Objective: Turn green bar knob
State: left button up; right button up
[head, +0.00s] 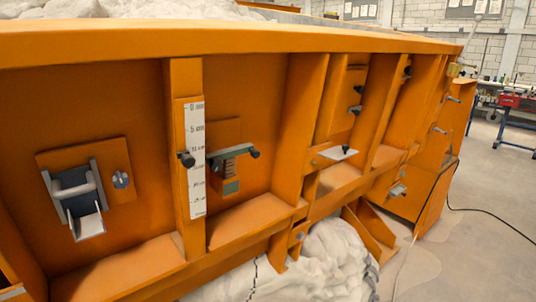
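On the orange side wall of the sandbed, right of the white scale strip (197,160), sits a grey-green barred fitting (233,152). It has a dark round knob (254,153) at its right end. Below it is a small greenish block (231,187) on the panel. I cannot tell from this view which of these is the green bar knob. Another dark knob (186,159) sits at the left edge of the scale strip. Neither of my grippers shows in the head view.
A grey metal latch (73,196) and a small blue-grey knob (122,180) are on the left panel. A small white shelf plate (338,153) juts out right of centre. White sacking (332,262) bulges below. The floor at right is open, with a cable (490,211).

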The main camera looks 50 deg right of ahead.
aim_at(216, 164)
jog(key=z, duration=1.25)
